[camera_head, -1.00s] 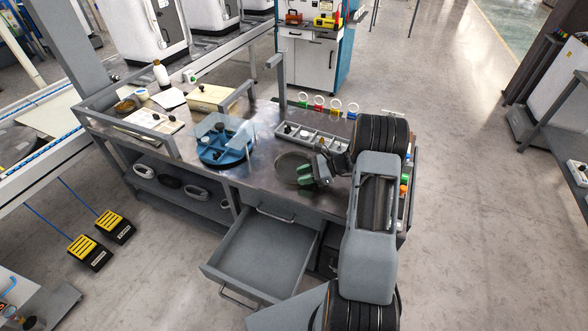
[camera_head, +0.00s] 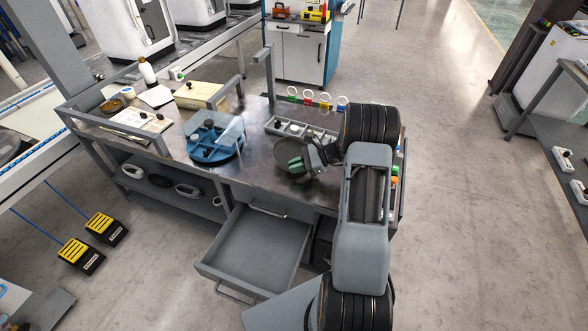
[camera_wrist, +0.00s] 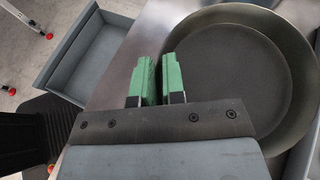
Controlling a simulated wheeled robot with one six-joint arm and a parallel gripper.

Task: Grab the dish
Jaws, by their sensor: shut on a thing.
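The dish is a dark, round, shallow pan-like dish (camera_head: 291,151), near the right part of the workbench in the head view. In the wrist view the dish (camera_wrist: 240,75) fills the right side, with its broad rim and flat dark bottom showing. My gripper (camera_head: 299,164) has green finger pads. In the wrist view my gripper (camera_wrist: 159,80) is shut on the left edge of the dish. The dish appears raised off the bench top, its far edge close to the grey tray. The pinched part of the rim is hidden by the pads.
A grey compartment tray (camera_head: 290,128) stands just behind the dish. A blue round holder with clear panels (camera_head: 215,152) stands to the left. An open drawer (camera_head: 255,250) juts out below the bench front. Colored ring-handled items (camera_head: 325,103) line the back edge.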

